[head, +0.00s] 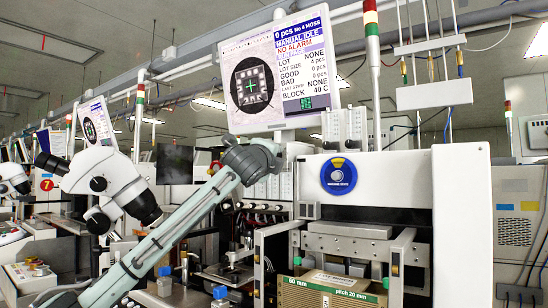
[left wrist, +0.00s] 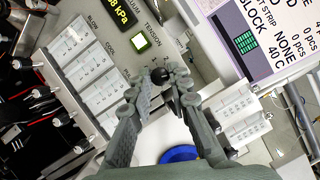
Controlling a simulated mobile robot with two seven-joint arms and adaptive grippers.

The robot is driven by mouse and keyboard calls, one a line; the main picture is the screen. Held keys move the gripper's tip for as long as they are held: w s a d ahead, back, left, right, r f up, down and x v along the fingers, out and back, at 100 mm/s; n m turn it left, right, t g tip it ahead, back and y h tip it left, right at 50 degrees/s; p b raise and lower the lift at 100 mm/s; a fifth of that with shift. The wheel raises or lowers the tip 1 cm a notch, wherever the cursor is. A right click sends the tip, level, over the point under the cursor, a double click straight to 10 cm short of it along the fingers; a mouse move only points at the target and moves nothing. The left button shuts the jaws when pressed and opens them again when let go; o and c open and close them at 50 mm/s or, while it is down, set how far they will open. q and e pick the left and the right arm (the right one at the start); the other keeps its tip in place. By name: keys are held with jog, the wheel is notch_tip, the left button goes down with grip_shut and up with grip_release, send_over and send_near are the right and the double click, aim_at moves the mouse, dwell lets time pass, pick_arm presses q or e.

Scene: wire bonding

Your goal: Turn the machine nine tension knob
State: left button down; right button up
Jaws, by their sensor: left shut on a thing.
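The tension knob (left wrist: 160,76) is a small round black knob on the grey panel, below the lit square button and the TENSION label in the left wrist view. My left gripper (left wrist: 161,88) has its two grey fingers on either side of the knob and is shut on it. In the head view my left arm reaches up from the lower left to the machine's panel below the screen (head: 280,72). There my wrist hides the knob and the fingers. My right gripper is in neither view.
A white microscope (head: 112,183) stands left of my arm. A cardboard box (head: 330,289) sits low in the machine's front. A blue round dial (head: 339,176) is on the white housing. White flow-meter-like blocks (left wrist: 75,38) flank the panel in the left wrist view.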

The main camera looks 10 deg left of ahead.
pick_arm(q)
jog(key=shift+w+a+r+n+g+h, duration=0.15)
jog(key=shift+n+g+h, duration=1.15)
jog(key=shift+n, duration=2.35)
jog(key=shift+a+r+n+g+h, duration=0.15)
jog(key=shift+n+g+h, duration=1.1)
jog(key=shift+n, duration=2.45)
jog(key=shift+w+a+r+n+g+h, duration=0.15)
jog(key=shift+n+g+h, duration=1.15)
jog(key=shift+n, duration=2.35)
jog(key=shift+f, duration=0.1)
jog(key=c, duration=1.4)
grip_release()
jog(key=v, duration=1.2)
